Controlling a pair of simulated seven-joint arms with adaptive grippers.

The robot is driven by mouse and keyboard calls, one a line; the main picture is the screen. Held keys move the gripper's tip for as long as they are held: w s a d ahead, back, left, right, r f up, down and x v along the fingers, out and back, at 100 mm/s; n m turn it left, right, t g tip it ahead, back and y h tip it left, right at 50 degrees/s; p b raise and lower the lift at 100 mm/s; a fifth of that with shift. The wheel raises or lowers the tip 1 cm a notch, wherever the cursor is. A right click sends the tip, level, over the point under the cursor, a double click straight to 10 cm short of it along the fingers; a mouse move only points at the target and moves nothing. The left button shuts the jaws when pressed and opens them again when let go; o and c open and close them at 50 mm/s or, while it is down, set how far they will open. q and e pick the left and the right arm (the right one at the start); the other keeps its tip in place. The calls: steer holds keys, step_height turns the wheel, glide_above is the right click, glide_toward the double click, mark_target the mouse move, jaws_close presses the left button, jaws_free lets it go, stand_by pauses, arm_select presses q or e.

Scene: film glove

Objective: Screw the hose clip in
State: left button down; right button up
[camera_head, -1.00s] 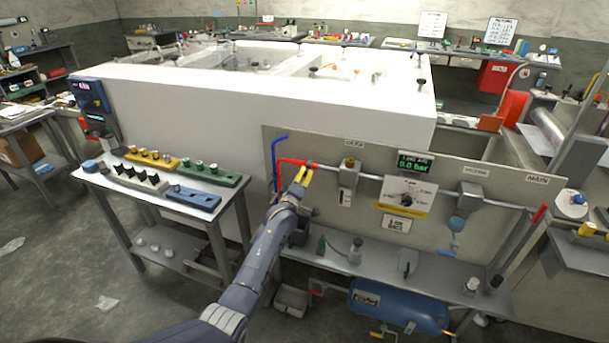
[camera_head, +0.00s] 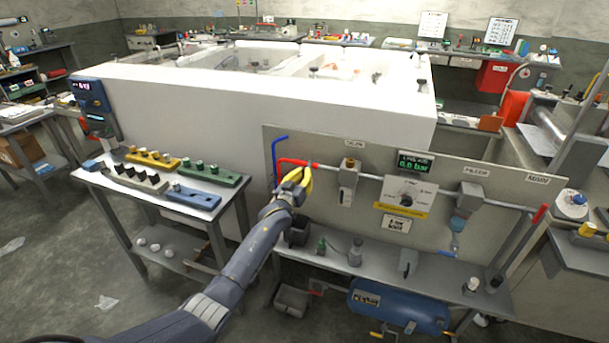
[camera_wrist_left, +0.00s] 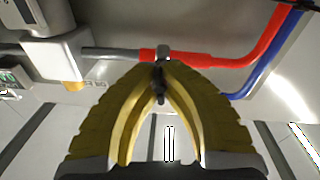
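The red hose (camera_head: 290,161) runs along the panel and ends on a grey pipe; it also shows in the left wrist view (camera_wrist_left: 215,61). A small grey metal hose clip (camera_wrist_left: 162,51) sits around the hose near its end, with a dark screw-like part (camera_wrist_left: 159,86) hanging from it. My left gripper (camera_head: 309,170) has yellow fingers, bowed apart in the middle, with their tips brought together on that dark part just below the clip. The tips hide some of the contact. My right gripper is not in view.
A blue hose (camera_head: 274,160) runs beside the red one. A grey valve block (camera_head: 349,175), a pressure display (camera_head: 414,163) and a white dial plate (camera_head: 407,192) are on the panel to the right. Below is a grey shelf (camera_head: 385,262) with small items.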

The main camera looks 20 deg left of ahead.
arm_select(q)
steer(key=m, duration=0.6)
steer(key=shift+h, duration=0.3)
steer(key=m, duration=0.5)
steer(key=shift+g, duration=0.4)
steer(key=m, duration=0.5)
steer(key=shift+m+g, duration=0.3)
steer(key=m, duration=0.4)
steer(key=shift+m+y, duration=0.3)
steer(key=shift+y, duration=0.1)
steer(key=shift+m, duration=0.3)
steer(key=c, duration=1.4)
jaws_free()
steer(key=shift+o, duration=0.2)
steer(key=s+a+r, duration=0.1)
steer(key=s, duration=1.1)
steer(key=shift+a, duration=0.2)
